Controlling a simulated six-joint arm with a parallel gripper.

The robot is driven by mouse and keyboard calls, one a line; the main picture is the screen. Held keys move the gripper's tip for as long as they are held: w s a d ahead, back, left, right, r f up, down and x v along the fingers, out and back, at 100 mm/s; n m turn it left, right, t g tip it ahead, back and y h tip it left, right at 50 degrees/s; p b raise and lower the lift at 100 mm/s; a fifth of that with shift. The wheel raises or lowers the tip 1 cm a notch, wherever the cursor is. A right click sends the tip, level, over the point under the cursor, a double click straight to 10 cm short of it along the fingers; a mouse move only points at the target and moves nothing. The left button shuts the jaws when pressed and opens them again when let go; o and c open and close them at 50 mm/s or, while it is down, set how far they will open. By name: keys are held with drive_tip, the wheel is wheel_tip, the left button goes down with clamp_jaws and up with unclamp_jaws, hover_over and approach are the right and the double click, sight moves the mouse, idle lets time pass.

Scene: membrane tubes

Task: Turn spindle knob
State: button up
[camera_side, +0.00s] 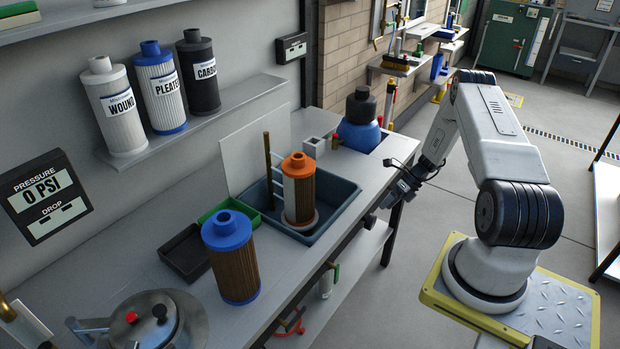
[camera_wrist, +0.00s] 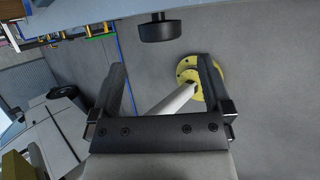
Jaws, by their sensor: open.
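The spindle knob appears to be a dark round knob (camera_side: 370,222) at the front edge of the bench in the side view. In the wrist view a black knob (camera_wrist: 160,30) sits at the top centre, just beyond my fingertips. My gripper (camera_side: 387,197) is close to the bench front beside the knob in the side view. In the wrist view my gripper (camera_wrist: 162,66) has its two fingers spread wide, with no object held between them. The knob does not look touched by either finger. Its mounting is mostly out of the wrist frame.
A basin (camera_side: 336,207) on the bench holds an orange-capped filter (camera_side: 299,190). A blue-capped filter (camera_side: 232,265) and a metal lidded vessel (camera_side: 150,322) stand nearer. In the wrist view, a yellow floor flange (camera_wrist: 190,72) lies beyond the right finger.

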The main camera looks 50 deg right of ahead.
drive_tip(key=shift+r, duration=0.1)
wheel_tip(320, 180, up, 6)
drive_tip(key=n+h, duration=0.2)
drive_tip(key=h, duration=0.5)
hover_over(374, 218)
drive_tip(key=s, duration=0.2)
drive_tip(key=shift+s+d+f, duration=0.1)
drive_tip(key=shift+s+f, duration=0.05)
drive_tip(key=shift+f, duration=2.2)
drive_tip(key=shift+f, duration=0.2)
drive_tip(key=shift+x, duration=3.7)
